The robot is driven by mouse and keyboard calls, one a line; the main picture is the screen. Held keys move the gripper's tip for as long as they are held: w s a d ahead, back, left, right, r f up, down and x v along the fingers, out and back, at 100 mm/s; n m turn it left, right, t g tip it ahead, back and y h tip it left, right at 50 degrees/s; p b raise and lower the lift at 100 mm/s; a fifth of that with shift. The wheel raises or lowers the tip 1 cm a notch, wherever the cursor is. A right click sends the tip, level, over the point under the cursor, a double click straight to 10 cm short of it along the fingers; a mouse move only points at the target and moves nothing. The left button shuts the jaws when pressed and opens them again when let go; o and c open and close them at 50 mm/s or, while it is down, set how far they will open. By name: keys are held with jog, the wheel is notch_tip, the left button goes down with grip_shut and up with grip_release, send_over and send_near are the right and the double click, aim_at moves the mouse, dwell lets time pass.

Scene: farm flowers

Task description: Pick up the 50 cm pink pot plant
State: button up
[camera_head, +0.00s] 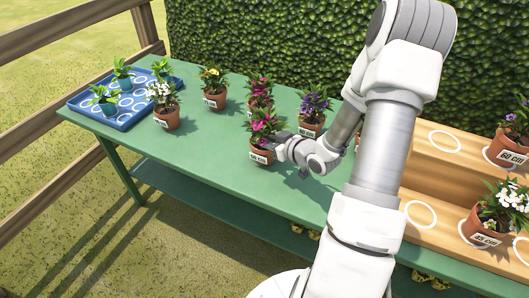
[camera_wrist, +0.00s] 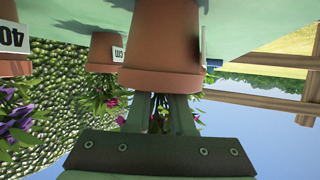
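A pink-flowered plant in a terracotta pot (camera_head: 262,156) stands upright near the front edge of the green table; its label is too small to read surely. My gripper (camera_head: 279,150) is at its right side, level with the upper pot and leaves. In the wrist view, which is upside down, a terracotta pot (camera_wrist: 163,45) fills the middle, its rim just ahead of my gripper (camera_wrist: 161,105). The two fingers are apart, with leaves and pink flowers showing between and beyond them. A second pink-flowered plant (camera_head: 258,88) stands right behind the first.
The green table (camera_head: 215,150) also holds a purple-flowered pot (camera_head: 312,114), a yellow one (camera_head: 214,87), a white one (camera_head: 165,105) and a blue tray (camera_head: 117,112) of seedlings. A wooden stepped stand (camera_head: 440,190) with labelled pots is at right. The table's left front is clear.

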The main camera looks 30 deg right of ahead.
grip_shut()
dwell(1.2)
